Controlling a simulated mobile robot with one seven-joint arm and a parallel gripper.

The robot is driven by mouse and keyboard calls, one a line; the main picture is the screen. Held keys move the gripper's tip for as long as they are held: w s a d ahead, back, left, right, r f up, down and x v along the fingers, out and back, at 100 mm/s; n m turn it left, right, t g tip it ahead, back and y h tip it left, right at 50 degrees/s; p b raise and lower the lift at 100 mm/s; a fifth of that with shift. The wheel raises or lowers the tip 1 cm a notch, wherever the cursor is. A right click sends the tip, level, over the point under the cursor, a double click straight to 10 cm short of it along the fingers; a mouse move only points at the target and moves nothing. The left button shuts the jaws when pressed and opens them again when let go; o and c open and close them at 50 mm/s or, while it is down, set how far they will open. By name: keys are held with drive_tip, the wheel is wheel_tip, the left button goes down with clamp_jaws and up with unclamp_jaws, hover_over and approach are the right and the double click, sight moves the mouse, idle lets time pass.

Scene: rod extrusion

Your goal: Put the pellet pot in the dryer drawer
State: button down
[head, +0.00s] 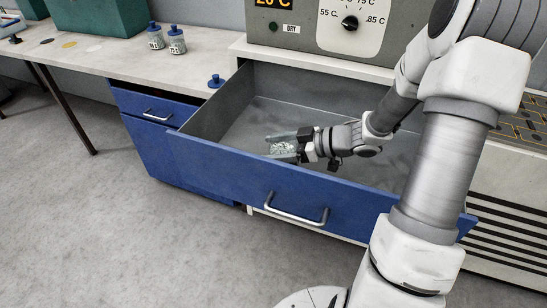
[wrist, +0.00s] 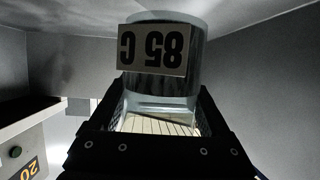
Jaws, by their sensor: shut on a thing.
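Whether the pot's base touches the drawer floor cannot be told. The drawer has grey inner walls and a blue front with a metal handle.
A blue lid (head: 216,81) lies on the bench (head: 110,58). Two lidded jars (head: 176,42) stand farther left. The dryer panel (head: 318,27) with a dial is above the drawer. The drawer floor left of the pot is clear. A blue cabinet (head: 150,130) is at left.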

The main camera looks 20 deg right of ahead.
drive_tip(key=shift+f, duration=1.2)
drive_tip(key=shift+f+b, duration=0.15)
drive_tip(key=shift+b, duration=0.15)
unclamp_jaws()
drive_tip(key=shift+d+r, duration=0.15)
drive_tip(key=shift+r, duration=0.1)
drive_tip(key=p+v, duration=0.3)
drive_tip(key=v, duration=0.8)
drive_tip(key=shift+s+d+p, duration=0.25)
drive_tip(key=shift+d+p, duration=0.05)
drive_tip(key=shift+p, duration=0.1)
